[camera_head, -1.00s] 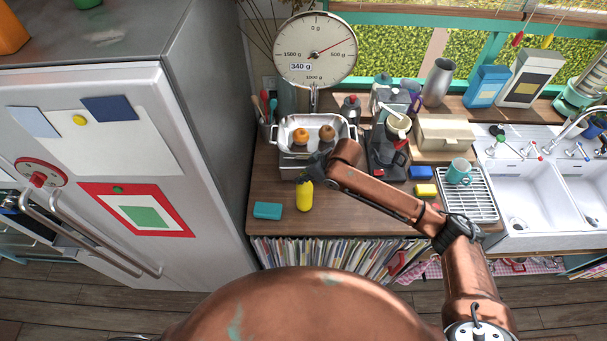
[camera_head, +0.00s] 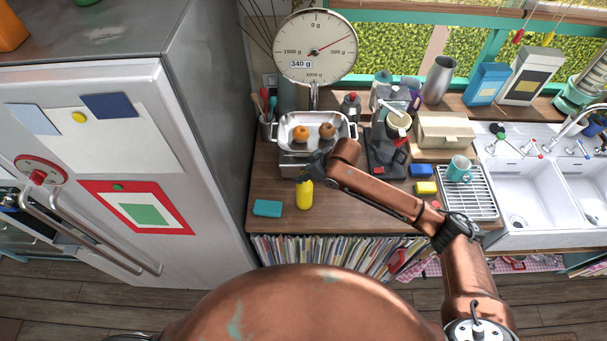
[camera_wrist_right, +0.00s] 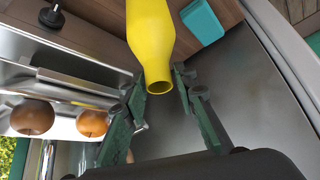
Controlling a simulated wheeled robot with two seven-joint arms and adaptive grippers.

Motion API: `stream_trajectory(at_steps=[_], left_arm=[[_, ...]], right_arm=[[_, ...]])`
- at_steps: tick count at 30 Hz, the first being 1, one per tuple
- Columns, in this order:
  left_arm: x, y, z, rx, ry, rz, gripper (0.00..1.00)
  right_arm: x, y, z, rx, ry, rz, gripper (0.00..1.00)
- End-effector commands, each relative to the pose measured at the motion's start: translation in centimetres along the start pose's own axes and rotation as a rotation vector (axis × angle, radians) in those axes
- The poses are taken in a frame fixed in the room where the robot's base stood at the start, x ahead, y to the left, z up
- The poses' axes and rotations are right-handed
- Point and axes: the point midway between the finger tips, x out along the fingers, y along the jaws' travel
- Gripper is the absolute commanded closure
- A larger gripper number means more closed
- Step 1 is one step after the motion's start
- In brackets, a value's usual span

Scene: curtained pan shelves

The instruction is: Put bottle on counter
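The yellow bottle (camera_head: 304,195) shows at the front of the wooden counter (camera_head: 350,215), below the scale's pan in the picture. My right gripper (camera_head: 312,172) is at its top end. In the right wrist view the bottle (camera_wrist_right: 150,35) has its open mouth toward me. The fingers of my right gripper (camera_wrist_right: 160,82) close in on both sides of its neck and appear to touch it. I cannot tell whether the bottle's base touches the counter. My left gripper is out of view.
The scale's metal pan (camera_head: 288,137) holds two round brown-orange items. A teal block (camera_head: 267,208) lies left of the bottle. A coffee maker (camera_head: 385,150), a yellow sponge (camera_head: 426,188) and a drying rack (camera_head: 478,205) stand to the right. The counter's front edge is close.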

Motion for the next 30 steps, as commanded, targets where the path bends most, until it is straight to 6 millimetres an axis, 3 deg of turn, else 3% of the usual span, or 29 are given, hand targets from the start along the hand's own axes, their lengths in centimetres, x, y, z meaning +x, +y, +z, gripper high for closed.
stream_trajectory(at_steps=[5,16,30], left_arm=[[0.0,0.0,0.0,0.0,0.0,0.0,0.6],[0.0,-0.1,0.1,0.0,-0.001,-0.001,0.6],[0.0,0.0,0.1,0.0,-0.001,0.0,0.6]], right_arm=[[0.0,0.0,0.1,0.001,-0.002,-0.001,0.6],[-0.6,0.0,0.2,0.002,-0.003,-0.001,0.6],[-9.4,0.1,0.1,-0.001,-0.002,0.001,0.6]])
